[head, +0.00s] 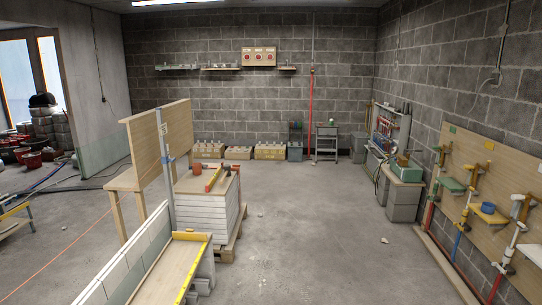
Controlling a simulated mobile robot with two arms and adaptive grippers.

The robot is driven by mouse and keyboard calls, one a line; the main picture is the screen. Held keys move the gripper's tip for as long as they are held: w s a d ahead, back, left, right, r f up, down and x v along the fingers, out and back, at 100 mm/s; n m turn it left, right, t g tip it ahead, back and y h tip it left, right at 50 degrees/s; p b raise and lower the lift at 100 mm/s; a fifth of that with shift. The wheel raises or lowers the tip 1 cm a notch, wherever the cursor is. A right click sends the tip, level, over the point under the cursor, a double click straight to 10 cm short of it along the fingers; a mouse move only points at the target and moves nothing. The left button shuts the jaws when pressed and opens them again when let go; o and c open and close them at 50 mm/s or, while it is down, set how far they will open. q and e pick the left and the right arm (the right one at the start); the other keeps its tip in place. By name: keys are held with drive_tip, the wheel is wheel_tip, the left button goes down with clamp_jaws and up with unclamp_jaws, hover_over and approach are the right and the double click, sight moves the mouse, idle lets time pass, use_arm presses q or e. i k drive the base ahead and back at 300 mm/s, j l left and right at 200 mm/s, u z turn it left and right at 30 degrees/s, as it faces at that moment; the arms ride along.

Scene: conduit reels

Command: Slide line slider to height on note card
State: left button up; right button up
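A grey upright metal post (167,180) stands at the left, at the far end of a low white block wall. A small pale card (163,129) is fixed near its top, in front of a wooden panel; its writing is too small to read. A small dark piece (167,160) on the post below the card looks like the line slider, but I cannot tell for sure. A thin orange line (60,255) runs from the lower left up toward the post. Neither of my grippers is in view.
The low white block wall (125,262) and a plank with a yellow level (193,268) fill the lower left foreground. A block stack (208,222) with tools stands behind. A pipe board (490,190) is at right. The middle concrete floor (310,220) is largely clear.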

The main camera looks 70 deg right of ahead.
sight(164, 160)
drive_tip(key=z, duration=1.7)
drive_tip(key=i+l+u, duration=0.1)
drive_tip(key=i+l, duration=0.25)
drive_tip(key=i+l+u, duration=0.1)
drive_tip(key=i+l, duration=0.25)
drive_tip(key=i+l+u, duration=0.1)
drive_tip(key=i+l, duration=0.25)
drive_tip(key=i+l+u, duration=0.15)
drive_tip(key=i+l, duration=0.2)
drive_tip(key=l, duration=0.2)
drive_tip(key=i+l+u, duration=0.1)
drive_tip(key=i+l, duration=0.2)
drive_tip(key=l, duration=0.15)
drive_tip(key=i+l+u, duration=0.1)
drive_tip(key=i+l, duration=0.15)
drive_tip(key=l, duration=0.25)
drive_tip(key=u, duration=0.2)
drive_tip(key=i+l+u, duration=0.25)
drive_tip(key=i+u, duration=0.2)
drive_tip(key=i+l+u, duration=0.4)
drive_tip(key=k, duration=0.1)
